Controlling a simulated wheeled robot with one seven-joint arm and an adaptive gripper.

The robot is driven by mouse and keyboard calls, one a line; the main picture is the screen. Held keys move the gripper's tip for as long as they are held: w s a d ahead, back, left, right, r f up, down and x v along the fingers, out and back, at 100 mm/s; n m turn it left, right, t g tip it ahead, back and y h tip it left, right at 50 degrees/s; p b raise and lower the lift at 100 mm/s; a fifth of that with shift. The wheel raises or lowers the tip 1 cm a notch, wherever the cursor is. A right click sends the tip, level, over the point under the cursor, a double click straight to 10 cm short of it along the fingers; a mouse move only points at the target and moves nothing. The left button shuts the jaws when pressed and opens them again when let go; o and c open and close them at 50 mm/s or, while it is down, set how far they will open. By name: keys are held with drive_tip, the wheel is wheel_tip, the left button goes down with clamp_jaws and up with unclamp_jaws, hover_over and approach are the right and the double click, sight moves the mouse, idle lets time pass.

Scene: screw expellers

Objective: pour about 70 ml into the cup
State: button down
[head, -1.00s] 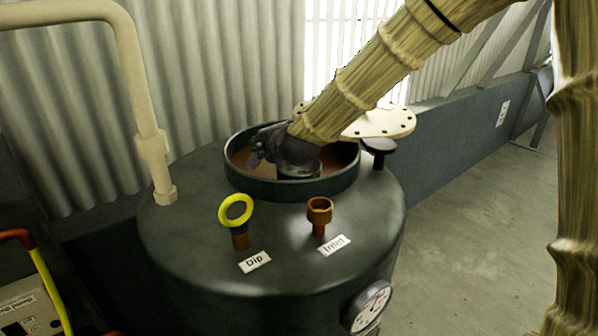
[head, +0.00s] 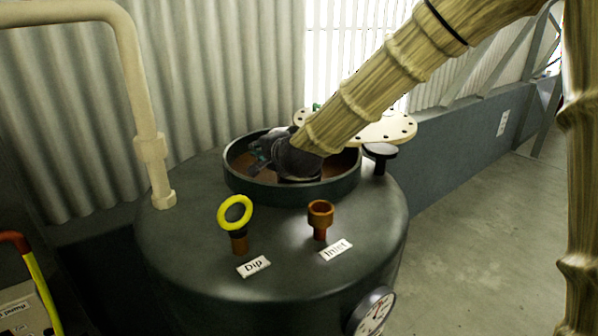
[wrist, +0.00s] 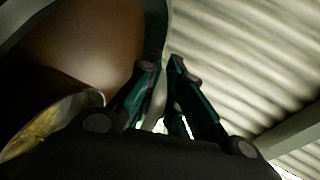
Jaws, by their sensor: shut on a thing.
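My gripper (head: 258,158) reaches into the round open top of the dark tank (head: 285,245), with its fingers toward the left of the rim. In the wrist view its fingers (wrist: 161,66) are close together, with a pale narrow piece (wrist: 157,103) showing between them. At the lower left of the wrist view is a vessel-like thing (wrist: 48,125) with a pale rim and yellowish inside. I cannot tell if it joins the pale piece. The brown inside of the opening (wrist: 85,40) shows above it. I cannot make out a separate cup in either view.
The raised tank rim (head: 292,190) surrounds my gripper. A yellow dip ring (head: 235,211), an orange inlet fitting (head: 320,215) and a black knob (head: 380,152) stand on the tank top. A cream flange plate (head: 385,127) is behind. A cream pipe (head: 140,90) rises at left.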

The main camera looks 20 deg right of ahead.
drive_tip(key=shift+s+r+t+b, duration=0.15)
drive_tip(key=shift+t+b, duration=0.35)
drive_tip(key=shift+b, duration=1.1)
drive_tip(key=shift+d+r, duration=0.1)
drive_tip(key=shift+r+p, duration=0.2)
drive_tip(key=shift+p, duration=0.7)
drive_tip(key=g+p, duration=0.1)
drive_tip(key=p, duration=0.2)
drive_tip(key=shift+w+p, duration=0.3)
drive_tip(key=shift+p, duration=0.1)
drive_tip(key=g+p, duration=0.1)
drive_tip(key=p, duration=0.3)
drive_tip(key=shift+r+h, duration=0.3)
drive_tip(key=g+p, duration=0.1)
drive_tip(key=p, duration=0.2)
drive_tip(key=shift+w+r+g, duration=0.15)
drive_tip(key=shift+g, duration=0.25)
drive_tip(key=shift+f, duration=0.2)
